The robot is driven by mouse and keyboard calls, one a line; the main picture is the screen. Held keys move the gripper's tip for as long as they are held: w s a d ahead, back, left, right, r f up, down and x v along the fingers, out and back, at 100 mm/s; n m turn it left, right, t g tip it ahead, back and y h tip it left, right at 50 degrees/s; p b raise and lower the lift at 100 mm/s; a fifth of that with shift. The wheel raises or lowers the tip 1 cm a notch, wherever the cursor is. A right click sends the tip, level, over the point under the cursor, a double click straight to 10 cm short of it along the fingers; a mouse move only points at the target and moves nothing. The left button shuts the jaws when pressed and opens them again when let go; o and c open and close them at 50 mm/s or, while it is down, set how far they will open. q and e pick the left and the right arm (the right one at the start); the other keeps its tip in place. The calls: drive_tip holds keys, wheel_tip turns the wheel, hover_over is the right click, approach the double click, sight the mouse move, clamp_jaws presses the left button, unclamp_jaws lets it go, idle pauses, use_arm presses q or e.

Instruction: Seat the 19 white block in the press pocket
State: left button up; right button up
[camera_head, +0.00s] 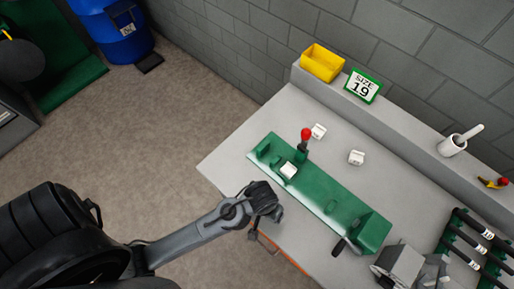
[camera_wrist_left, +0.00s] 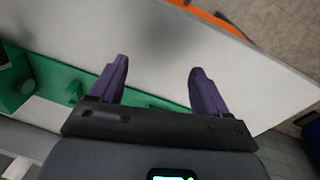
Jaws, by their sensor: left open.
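Three small white blocks are in the head view. One block (camera_head: 288,170) rests on the green press base (camera_head: 325,205), near the red-knobbed lever (camera_head: 305,140). A second block (camera_head: 318,131) lies on the table just behind the lever, and a third block (camera_head: 356,157) lies behind the base. The numbers on the blocks are too small to read, so I cannot tell which is 19. My left gripper (camera_head: 268,207) is over the table's front edge, in front of the base and apart from the blocks. In the left wrist view its fingers (camera_wrist_left: 160,85) are spread and empty.
A green-framed SIZE 19 sign (camera_head: 363,86) and a yellow bin (camera_head: 322,63) stand on the back ledge. A white cup (camera_head: 452,146) is farther right. A grey device (camera_head: 402,265) and a rack with dark bars (camera_head: 475,245) occupy the right. The table's left corner is clear.

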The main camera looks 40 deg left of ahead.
use_arm(q)
drive_tip(key=s+a+r+m+t+y, duration=0.1)
drive_tip(key=s+a+r+m+t, duration=0.1)
drive_tip(key=s+a+r+m, duration=0.2)
drive_tip(key=a+r, duration=0.3)
drive_tip(key=a, duration=0.4)
drive_tip(key=shift+s+r+t, duration=0.15)
drive_tip(key=shift+r+t, duration=0.15)
drive_tip(key=shift+r, duration=0.1)
drive_tip(key=shift+r, duration=0.1)
wheel_tip(320, 180, up, 21)
drive_tip(key=p, duration=2.1)
drive_tip(key=shift+r+p, duration=0.2)
drive_tip(key=shift+p, duration=0.1)
drive_tip(key=shift+f, duration=0.1)
